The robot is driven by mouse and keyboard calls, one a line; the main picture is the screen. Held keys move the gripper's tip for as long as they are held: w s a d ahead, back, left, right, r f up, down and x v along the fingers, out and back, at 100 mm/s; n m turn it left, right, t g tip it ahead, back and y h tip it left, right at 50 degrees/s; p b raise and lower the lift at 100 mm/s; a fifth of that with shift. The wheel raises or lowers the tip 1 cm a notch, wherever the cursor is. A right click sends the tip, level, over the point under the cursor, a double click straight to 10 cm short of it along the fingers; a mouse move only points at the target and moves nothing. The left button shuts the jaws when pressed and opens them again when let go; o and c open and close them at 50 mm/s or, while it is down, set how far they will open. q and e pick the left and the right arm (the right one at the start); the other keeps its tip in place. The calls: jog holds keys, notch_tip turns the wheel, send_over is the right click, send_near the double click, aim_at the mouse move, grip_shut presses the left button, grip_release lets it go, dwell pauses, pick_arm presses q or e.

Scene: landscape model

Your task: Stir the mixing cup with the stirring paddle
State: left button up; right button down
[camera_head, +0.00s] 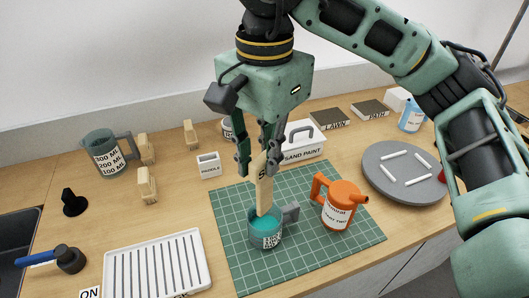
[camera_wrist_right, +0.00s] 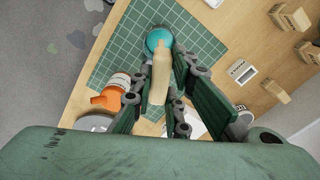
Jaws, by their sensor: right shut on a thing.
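The mixing cup (camera_head: 262,238) is a small teal, marked cup with a grey handle on its right and teal contents. It stands upright on the green cutting mat (camera_head: 300,260). My right gripper (camera_head: 258,160) points down above the cup, shut on the wooden stirring paddle (camera_head: 264,190). The paddle stands nearly upright, its lower end at or inside the cup's mouth; how deep it sits is unclear. In the right wrist view the paddle (camera_wrist_right: 161,75) runs from between the fingers to the cup (camera_wrist_right: 158,38). My left gripper is not in view.
An orange watering can (camera_head: 340,205) stands close right of the cup. A grey round turntable (camera_head: 375,165) with white sticks is farther right. A white ribbed tray (camera_head: 158,268) lies left of the mat. A measuring jug (camera_head: 107,152) and wooden clips (camera_head: 148,185) stand at the back left.

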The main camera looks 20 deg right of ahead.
dwell(0.6)
notch_tip(320, 180, up, 5)
jog(key=p, duration=0.4)
dwell(0.8)
